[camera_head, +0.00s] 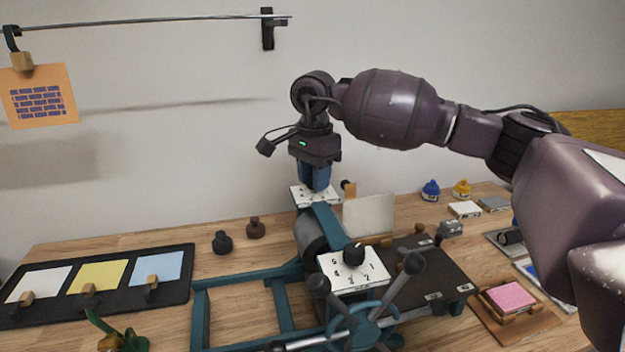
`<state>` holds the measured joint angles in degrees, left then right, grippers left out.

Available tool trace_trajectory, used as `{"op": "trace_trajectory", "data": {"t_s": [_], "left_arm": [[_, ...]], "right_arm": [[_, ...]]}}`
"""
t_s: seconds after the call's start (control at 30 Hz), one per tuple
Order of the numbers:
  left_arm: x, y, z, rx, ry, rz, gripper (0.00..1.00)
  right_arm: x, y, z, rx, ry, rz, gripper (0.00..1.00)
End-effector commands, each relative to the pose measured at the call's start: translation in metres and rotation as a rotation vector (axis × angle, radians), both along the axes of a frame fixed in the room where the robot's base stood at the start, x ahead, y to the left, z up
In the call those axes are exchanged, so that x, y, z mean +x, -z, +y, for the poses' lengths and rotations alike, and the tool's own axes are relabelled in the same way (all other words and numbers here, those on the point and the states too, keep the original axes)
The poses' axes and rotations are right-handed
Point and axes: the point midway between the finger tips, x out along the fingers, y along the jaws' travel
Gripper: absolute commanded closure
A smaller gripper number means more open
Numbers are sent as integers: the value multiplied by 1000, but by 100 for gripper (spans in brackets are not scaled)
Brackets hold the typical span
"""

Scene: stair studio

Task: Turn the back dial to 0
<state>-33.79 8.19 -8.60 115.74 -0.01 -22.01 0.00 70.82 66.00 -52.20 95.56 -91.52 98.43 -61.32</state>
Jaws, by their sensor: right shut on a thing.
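The back dial's white plate (303,195) sits at the far end of a teal press frame. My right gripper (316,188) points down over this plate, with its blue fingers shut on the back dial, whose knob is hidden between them. I cannot read the back dial's setting. The front dial (353,254) is a black knob on a white numbered plate (340,279) nearer to me. My left gripper does not show.
A teal handwheel with dark-knobbed levers (367,325) stands at the front. A black tray (60,270) with coloured cards lies left. Stamps (223,242), ink bottles (430,190) and a pink pad (510,297) stand around the press. An orange print (38,96) hangs from a rail.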

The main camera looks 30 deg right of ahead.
Motion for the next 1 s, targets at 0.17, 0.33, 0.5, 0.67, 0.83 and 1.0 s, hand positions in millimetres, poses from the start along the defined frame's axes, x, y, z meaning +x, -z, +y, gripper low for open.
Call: {"op": "trace_trajectory", "data": {"t_s": [0.17,0.33,0.5,0.67,0.83,1.0], "left_arm": [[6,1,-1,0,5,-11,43],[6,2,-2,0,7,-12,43],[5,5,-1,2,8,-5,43],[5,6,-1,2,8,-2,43],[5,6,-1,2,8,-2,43],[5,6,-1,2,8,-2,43]], "right_arm": [[1,0,-1,1,-122,-2,92],[1,-1,0,1,-209,-3,92],[1,-2,0,0,-259,-4,92],[1,-3,0,0,-281,-5,92],[0,-3,0,0,-285,-5,92],[1,-3,0,0,-285,-6,92]]}}
